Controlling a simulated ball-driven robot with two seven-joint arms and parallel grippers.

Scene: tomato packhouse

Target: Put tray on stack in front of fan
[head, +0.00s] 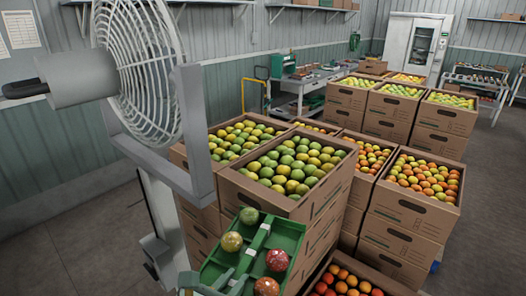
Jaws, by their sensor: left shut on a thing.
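A green tray (289,230) with several single tomatoes, from green to red, is at the bottom centre of the head view. My left gripper (246,263) comes in from the lower left and is shut on the tray's middle bar. The tray is in front of the near side of a stack of cardboard boxes (322,208), whose top box holds green and yellow tomatoes. I cannot tell whether the tray touches the stack. A large caged fan (140,65) on a grey frame stands at the left, beside the stack. My right gripper is out of view.
More box stacks stand close behind and to the right, including one of orange-red tomatoes (410,215). An open box of red tomatoes (345,285) is low at the bottom. A workbench (310,85) and a white cabinet (412,45) are farther back. Bare floor (85,245) shows lower left.

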